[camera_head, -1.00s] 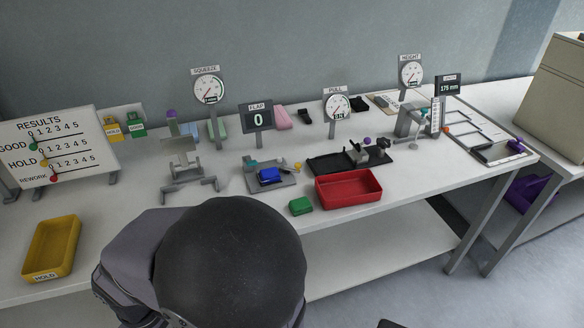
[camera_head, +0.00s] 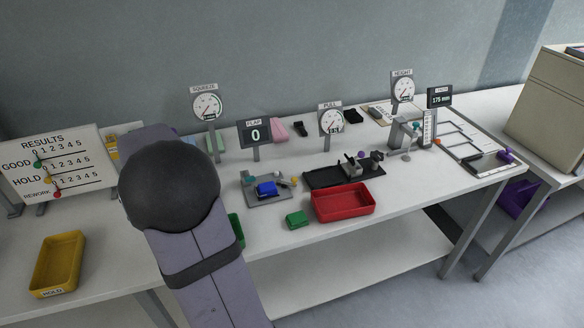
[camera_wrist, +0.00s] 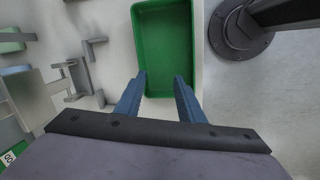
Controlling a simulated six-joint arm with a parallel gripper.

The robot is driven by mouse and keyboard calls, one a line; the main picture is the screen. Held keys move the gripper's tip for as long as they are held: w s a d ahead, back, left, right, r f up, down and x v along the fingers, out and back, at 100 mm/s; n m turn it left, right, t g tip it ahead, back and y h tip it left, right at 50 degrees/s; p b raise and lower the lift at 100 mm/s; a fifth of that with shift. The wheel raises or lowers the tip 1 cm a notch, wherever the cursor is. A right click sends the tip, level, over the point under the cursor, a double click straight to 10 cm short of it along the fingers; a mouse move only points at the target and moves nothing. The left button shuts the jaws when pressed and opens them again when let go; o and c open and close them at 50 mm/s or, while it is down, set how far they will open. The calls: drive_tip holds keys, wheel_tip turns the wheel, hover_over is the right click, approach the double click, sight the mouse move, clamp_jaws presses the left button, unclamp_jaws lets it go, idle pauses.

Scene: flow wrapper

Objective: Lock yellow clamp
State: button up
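A small yellow knob (camera_head: 294,181), which looks like the yellow clamp, sits at the right of a grey fixture plate (camera_head: 268,198) in the head view. A blue block (camera_head: 266,189) lies on that plate, with a teal part (camera_head: 249,178) at its far left. Whether the clamp is locked is too small to tell. In the wrist view my gripper (camera_wrist: 160,76) is open, its two blue fingers apart with nothing between them, above a green tray (camera_wrist: 166,45). The clamp is not seen in the wrist view. In the head view my arm hides the gripper.
A red tray (camera_head: 343,203) and a green block (camera_head: 297,219) lie right of my arm. A yellow HOLD tray (camera_head: 58,264) is at the left. Gauges on posts and a results board (camera_head: 50,166) line the back. Grey brackets (camera_wrist: 86,70) stand left of the green tray.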

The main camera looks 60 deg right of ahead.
drive_tip(key=s+d+r+n+g+h+p, duration=0.1)
drive_tip(key=s+d+n, duration=0.1)
drive_tip(key=d, duration=0.7)
drive_tip(key=s+d+r+n+p, duration=0.1)
drive_tip(key=s+d+r+n, duration=0.15)
drive_tip(key=d, duration=0.55)
drive_tip(key=n+g+p, duration=0.1)
drive_tip(key=n, duration=0.1)
approach(295, 178)
drive_tip(key=shift+h, duration=0.3)
drive_tip(key=shift+a+p+x, duration=0.2)
drive_tip(key=shift+p+x, duration=0.25)
drive_tip(key=shift+x, duration=1.35)
drive_tip(key=shift+a+p+x, duration=0.15)
drive_tip(key=shift+p+x, duration=0.25)
drive_tip(key=shift+x, duration=1.35)
drive_tip(key=shift+f, duration=0.15)
clamp_jaws()
